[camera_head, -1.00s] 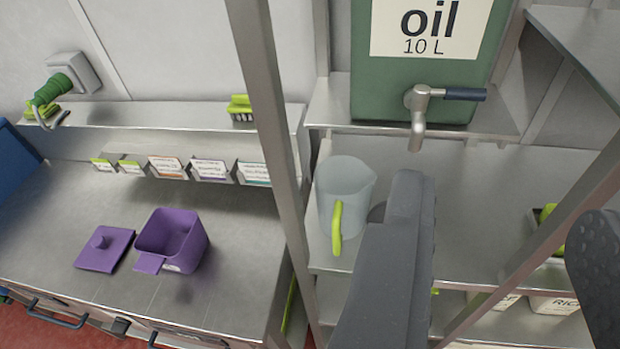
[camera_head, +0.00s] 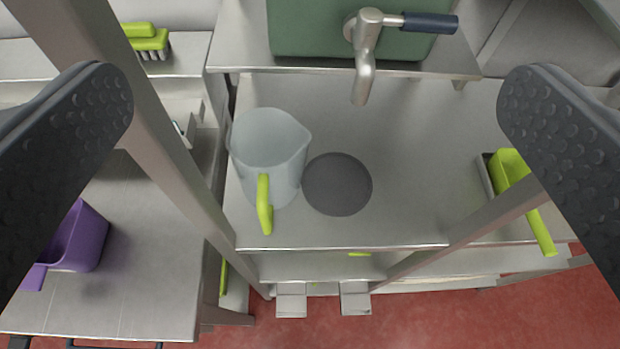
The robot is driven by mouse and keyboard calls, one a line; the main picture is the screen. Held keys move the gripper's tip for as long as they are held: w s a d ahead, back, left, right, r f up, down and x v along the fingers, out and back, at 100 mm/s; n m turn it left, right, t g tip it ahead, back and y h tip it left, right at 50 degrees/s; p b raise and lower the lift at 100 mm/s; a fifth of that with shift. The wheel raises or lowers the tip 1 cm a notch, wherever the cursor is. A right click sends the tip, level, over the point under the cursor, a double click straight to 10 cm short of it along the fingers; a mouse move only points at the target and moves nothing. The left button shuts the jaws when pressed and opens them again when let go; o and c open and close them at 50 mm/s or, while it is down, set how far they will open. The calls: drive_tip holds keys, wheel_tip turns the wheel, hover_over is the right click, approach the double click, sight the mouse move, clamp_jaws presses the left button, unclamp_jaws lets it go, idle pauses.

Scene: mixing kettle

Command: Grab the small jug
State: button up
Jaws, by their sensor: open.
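The small jug (camera_head: 268,150) is translucent grey with a yellow-green handle (camera_head: 264,203) that faces me. It stands upright on a steel shelf (camera_head: 420,160), left of a dark round disc (camera_head: 337,184). My gripper (camera_head: 317,90) is open, with its two dark fingers wide apart at the left and right of the picture. The jug lies between the fingers in the picture, farther away and apart from both. Nothing is held.
A steel post (camera_head: 150,130) runs down left of the jug; another slanted post (camera_head: 480,215) is at right. A tap (camera_head: 365,60) on a green container (camera_head: 300,30) hangs above the shelf. A yellow-green scoop (camera_head: 512,170) is at right, a purple box (camera_head: 80,238) at left.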

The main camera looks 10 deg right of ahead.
drive_tip(key=w+d+f+n+g+p, duration=0.1)
drive_tip(key=w+d+f+p, duration=0.4)
drive_tip(key=f, duration=0.5)
drive_tip(key=n+y+p, duration=0.3)
drive_tip(key=y+p, duration=0.2)
drive_tip(key=p, duration=0.1)
approach(267, 179)
wheel_tip(267, 179, up, 3)
drive_tip(key=w+d, duration=0.1)
drive_tip(key=w, duration=0.1)
drive_tip(key=f+p+x, duration=0.1)
drive_tip(key=p+x, duration=0.1)
drive_tip(key=x, duration=1.1)
drive_tip(key=shift+a+f+g, duration=0.2)
drive_tip(key=shift+f+g, duration=0.2)
drive_tip(key=shift+c, duration=0.3)
drive_tip(key=c, duration=1)
